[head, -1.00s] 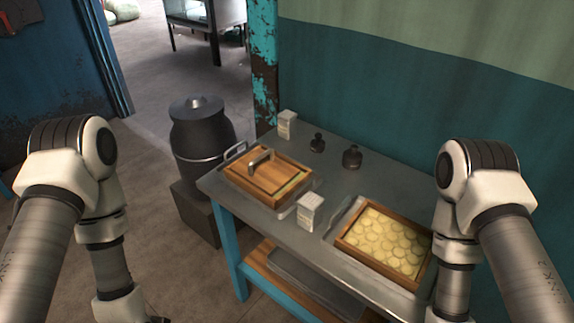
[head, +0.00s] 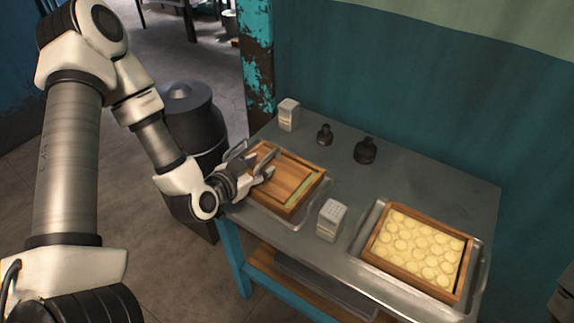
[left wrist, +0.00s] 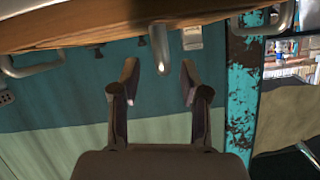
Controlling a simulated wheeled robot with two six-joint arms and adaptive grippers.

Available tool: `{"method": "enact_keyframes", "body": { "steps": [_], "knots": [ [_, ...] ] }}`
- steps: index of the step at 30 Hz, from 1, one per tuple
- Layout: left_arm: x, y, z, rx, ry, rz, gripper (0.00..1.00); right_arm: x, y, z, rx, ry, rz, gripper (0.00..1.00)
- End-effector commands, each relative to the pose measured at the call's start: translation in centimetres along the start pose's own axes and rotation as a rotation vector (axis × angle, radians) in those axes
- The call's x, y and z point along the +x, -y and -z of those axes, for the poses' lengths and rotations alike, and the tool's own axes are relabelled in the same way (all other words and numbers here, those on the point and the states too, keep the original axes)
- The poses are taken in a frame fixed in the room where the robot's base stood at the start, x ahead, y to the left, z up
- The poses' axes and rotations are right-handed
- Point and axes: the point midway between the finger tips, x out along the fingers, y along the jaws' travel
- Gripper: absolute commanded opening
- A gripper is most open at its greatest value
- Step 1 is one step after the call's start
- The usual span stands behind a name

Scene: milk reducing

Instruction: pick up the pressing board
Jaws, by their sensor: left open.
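The pressing board (head: 296,178) is a brown wooden board with a metal handle. It lies in a wooden frame on the left metal tray. In the left wrist view its wooden edge (left wrist: 90,32) runs along the top and the handle (left wrist: 159,48) stands out from it. My left gripper (head: 264,168) is at the board's handle in the head view and partly hides it. In the left wrist view my left gripper (left wrist: 159,72) is open, with the handle in line with the gap between its fingers. Whether they touch is unclear. My right gripper is out of view.
A white box (head: 331,220) stands between the board and the right tray, whose wooden frame (head: 412,268) holds pale round pieces. Another white box (head: 288,114) and two dark weights (head: 325,135) (head: 365,151) stand behind. The metal table (head: 425,180) is bare at back right.

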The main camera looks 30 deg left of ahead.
Motion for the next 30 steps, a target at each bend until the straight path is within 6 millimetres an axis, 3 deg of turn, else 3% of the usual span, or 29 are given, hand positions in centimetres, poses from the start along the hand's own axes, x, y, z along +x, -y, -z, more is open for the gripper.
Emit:
{"method": "enact_keyframes", "body": {
  "steps": [12, 19, 20, 23, 30],
  "knots": [
    [6.5, 0.3, 0.0, 0.003, 0.003, -0.003, 0.45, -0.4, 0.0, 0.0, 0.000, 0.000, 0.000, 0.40],
    [6.8, 0.3, 0.0, -0.002, 0.004, -0.003, 0.45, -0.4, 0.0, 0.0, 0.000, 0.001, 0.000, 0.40],
    [6.8, 0.3, 0.0, -0.002, 0.004, -0.003, 0.38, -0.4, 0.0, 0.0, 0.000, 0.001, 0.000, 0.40],
    [6.8, 0.3, 0.0, -0.002, 0.004, -0.003, 0.03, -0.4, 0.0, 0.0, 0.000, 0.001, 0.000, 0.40],
    [6.8, 0.3, 0.0, -0.001, 0.003, -0.003, 0.00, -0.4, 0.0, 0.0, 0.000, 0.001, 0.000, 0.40]
  ]
}}
